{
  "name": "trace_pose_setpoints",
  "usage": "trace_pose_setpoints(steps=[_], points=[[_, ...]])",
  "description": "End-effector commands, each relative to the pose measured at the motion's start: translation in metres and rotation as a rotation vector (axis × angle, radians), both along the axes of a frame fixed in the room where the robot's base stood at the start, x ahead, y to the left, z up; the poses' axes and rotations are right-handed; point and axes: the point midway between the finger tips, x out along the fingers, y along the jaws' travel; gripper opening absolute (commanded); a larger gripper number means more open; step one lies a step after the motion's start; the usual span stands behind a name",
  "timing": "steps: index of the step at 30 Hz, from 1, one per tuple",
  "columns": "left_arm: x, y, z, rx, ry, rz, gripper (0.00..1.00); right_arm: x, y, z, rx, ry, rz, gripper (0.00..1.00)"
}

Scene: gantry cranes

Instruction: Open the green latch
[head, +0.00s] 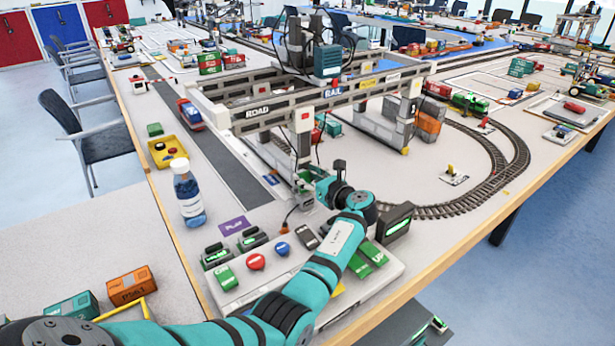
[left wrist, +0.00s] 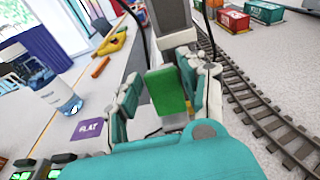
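The green latch (left wrist: 168,90) shows in the left wrist view as a flat green block on the grey post of the gantry crane. My left gripper (left wrist: 163,100) has its teal fingers on both sides of it. The fingers are apart, with a gap visible on the left side; whether the right finger touches the latch I cannot tell. In the head view my left gripper (head: 312,186) is at the foot of the near crane leg (head: 302,148) and hides the latch there. My right gripper is not in view.
The gantry crane (head: 320,98) spans the table. A water bottle (head: 188,195) stands to the left. A control panel (head: 262,285) with buttons and green switches lies under my left arm.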

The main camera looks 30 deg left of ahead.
Motion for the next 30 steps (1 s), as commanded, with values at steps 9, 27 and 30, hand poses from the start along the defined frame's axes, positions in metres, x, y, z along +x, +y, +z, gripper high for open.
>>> trace_pose_setpoints(steps=[9, 27, 30], points=[[0.000, 0.000, 0.000, -0.001, -0.001, -0.001, 0.62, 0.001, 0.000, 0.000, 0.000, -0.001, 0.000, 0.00], [-0.033, -0.081, 0.013, -0.004, -0.001, -0.002, 0.62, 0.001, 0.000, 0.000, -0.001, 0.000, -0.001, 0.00], [-0.039, -0.095, 0.016, -0.002, 0.000, -0.002, 0.62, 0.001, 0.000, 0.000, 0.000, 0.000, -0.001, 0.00]])
